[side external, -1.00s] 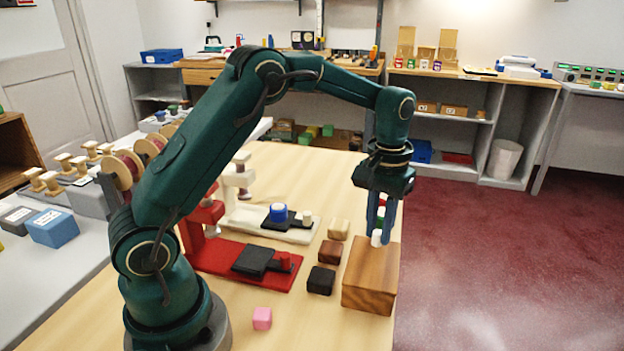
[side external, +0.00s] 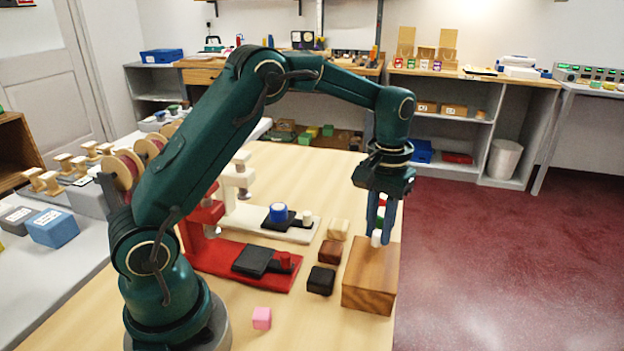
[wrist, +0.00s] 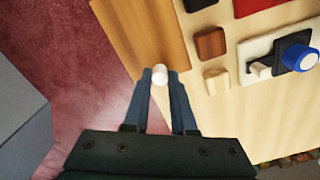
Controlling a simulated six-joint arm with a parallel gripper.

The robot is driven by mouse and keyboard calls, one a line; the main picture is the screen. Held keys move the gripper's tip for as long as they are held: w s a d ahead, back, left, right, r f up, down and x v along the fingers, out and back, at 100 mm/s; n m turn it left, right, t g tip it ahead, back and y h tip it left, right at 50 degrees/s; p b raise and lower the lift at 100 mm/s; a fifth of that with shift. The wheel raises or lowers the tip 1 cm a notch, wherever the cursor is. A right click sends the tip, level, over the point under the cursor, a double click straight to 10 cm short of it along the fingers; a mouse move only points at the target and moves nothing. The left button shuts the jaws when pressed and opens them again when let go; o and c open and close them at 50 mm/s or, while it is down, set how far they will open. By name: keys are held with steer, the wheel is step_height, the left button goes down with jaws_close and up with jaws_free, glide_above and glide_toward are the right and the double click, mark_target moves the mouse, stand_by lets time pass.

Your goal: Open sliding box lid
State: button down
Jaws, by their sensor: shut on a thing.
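The wooden box (side external: 368,289) stands near the right edge of the table, with its brown lid (side external: 372,262) on top. In the wrist view the lid (wrist: 140,35) appears as a brown board. A small white knob (side external: 376,239) stands at the lid's far end, and it also shows between my fingertips in the wrist view (wrist: 160,74). My gripper (side external: 381,236) points down over that end, its blue fingers shut on the knob. The lid looks closed over the box; the inside is not visible.
A black block (side external: 321,280), a dark brown block (side external: 330,251) and a pale block (side external: 338,229) line the box's left side. A red press (side external: 240,262) and a white press (side external: 255,220) stand further left. A pink cube (side external: 262,318) lies in front. Right of the table edge is open floor.

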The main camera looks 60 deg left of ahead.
mark_target(369, 289)
steer(key=s+d, duration=0.7)
steer(key=shift+s+d+r, duration=0.1)
steer(key=shift+s+d, duration=0.1)
steer(key=shift+d, duration=0.1)
steer(key=c, duration=0.7)
jaws_free()
steer(key=shift+r, duration=2.55)
steer(key=shift+a, duration=0.1)
